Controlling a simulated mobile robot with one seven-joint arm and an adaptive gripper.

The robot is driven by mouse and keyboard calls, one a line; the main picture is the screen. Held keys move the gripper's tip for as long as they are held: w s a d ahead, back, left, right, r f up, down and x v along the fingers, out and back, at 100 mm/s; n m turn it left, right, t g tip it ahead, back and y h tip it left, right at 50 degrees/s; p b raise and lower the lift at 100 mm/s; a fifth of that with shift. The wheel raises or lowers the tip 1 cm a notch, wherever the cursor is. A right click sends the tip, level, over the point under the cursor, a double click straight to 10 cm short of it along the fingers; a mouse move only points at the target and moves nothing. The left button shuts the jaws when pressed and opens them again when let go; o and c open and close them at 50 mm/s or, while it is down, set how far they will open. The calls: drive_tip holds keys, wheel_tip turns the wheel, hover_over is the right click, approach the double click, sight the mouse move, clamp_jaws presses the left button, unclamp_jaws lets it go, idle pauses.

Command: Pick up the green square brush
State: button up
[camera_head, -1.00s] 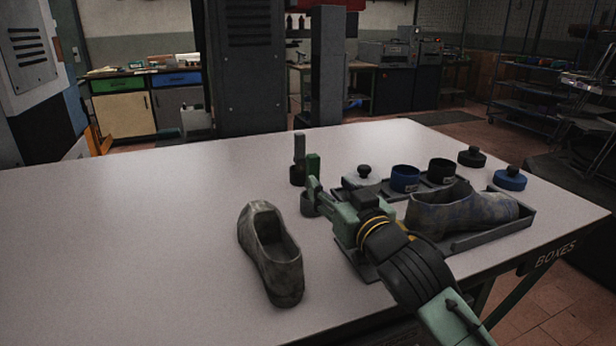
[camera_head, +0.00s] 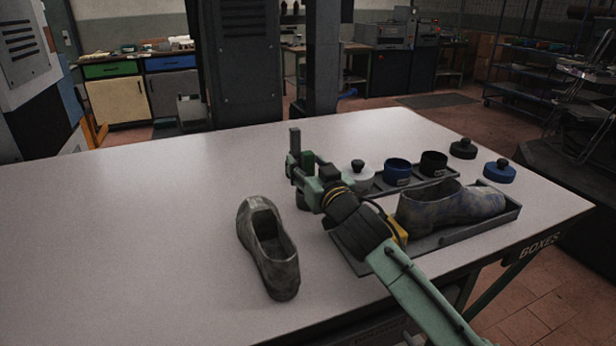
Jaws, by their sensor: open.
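The green square brush (camera_head: 307,158) stands upright on the table left of the tray; its green handle top shows just behind my gripper. Part of its dark base shows below, and the rest is hidden. My gripper (camera_head: 298,172) is open, its fingers pointing left at the height of the handle. In the picture it overlaps the brush; I cannot tell whether the handle is between the fingers. A second brush with a grey handle (camera_head: 295,140) stands just behind, its lower part covered by my gripper.
A grey shoe (camera_head: 268,250) stands alone at the front. A white-lidded pot (camera_head: 358,172), a blue pot (camera_head: 397,172) and a black pot (camera_head: 433,164) stand behind. The table's left side (camera_head: 120,240) is clear.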

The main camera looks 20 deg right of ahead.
drive_tip(key=shift+c, duration=0.6)
clamp_jaws()
